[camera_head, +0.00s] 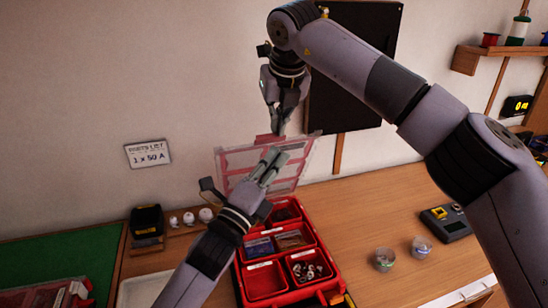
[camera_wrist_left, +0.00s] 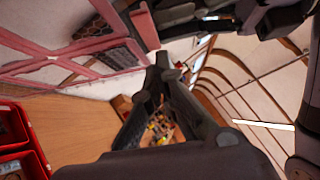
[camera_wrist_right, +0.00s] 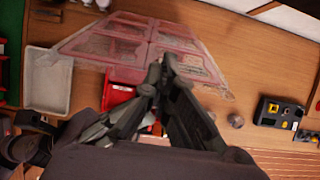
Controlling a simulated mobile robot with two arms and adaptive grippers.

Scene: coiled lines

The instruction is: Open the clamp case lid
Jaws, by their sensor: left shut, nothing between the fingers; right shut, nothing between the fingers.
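The clamp case (camera_head: 326,278) is a red box with several compartments on the wooden bench in the head view. Its clear lid (camera_head: 232,162) with red ribs stands raised at the case's back edge. The lid also shows in the left wrist view (camera_wrist_left: 75,60) and the right wrist view (camera_wrist_right: 185,40). My left gripper (camera_head: 276,160) is shut and empty in front of the lid; whether it touches the lid I cannot tell. My right gripper (camera_head: 276,130) is shut and empty, pointing down at the lid's top edge by a red tab.
A "1 x 50 A" card (camera_head: 148,153) is on the wall. A black device (camera_head: 147,223) and white knobs stand left of the case. Two small round containers (camera_head: 384,259) and a dark meter (camera_head: 446,222) lie to the right. A pale tray (camera_wrist_right: 48,80) shows in the right wrist view.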

